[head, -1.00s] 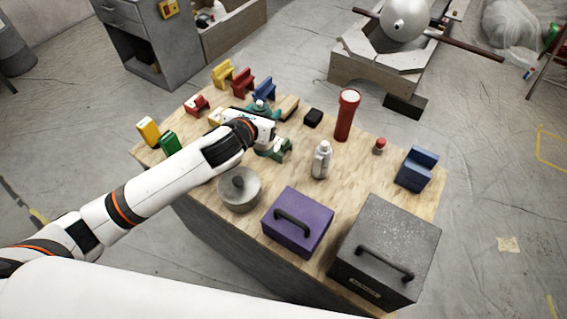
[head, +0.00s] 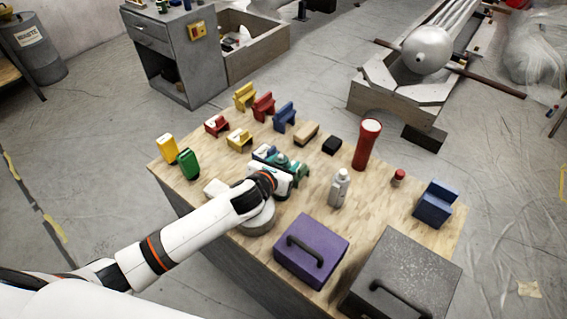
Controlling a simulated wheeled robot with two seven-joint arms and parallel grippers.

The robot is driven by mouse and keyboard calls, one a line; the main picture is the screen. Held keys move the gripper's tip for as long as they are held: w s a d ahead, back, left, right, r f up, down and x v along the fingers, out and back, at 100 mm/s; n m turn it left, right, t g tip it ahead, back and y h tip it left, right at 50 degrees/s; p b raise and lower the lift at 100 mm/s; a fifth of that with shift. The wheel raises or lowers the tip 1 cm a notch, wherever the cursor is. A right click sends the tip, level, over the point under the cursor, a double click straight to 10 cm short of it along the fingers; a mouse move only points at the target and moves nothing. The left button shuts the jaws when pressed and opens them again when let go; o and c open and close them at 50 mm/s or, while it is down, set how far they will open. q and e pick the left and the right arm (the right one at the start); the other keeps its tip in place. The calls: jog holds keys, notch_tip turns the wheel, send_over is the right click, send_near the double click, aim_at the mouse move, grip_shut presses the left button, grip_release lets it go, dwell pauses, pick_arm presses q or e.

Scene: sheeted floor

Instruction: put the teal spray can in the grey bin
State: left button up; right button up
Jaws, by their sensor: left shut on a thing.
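A small teal can (head: 283,159) shows at my left gripper (head: 288,172), over the middle-left of the wooden workbench (head: 315,195). The left gripper is shut on it; the hand and teal-green parts around it hide most of the can. I cannot tell its exact tilt or whether it clears the bench top. A grey drum (head: 38,52) with waste lettering stands on the floor at the far left; it is the only grey bin-like container I see. My right gripper is not in view.
A purple box (head: 311,250), a dark grey box (head: 405,270), a silver bottle (head: 339,188), a red flashlight (head: 366,145) and a grey pot (head: 258,220) stand on the bench. Coloured blocks line its back.

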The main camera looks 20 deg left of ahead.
pick_arm(q)
jog(key=shift+f, duration=0.1)
jog(key=o, duration=1)
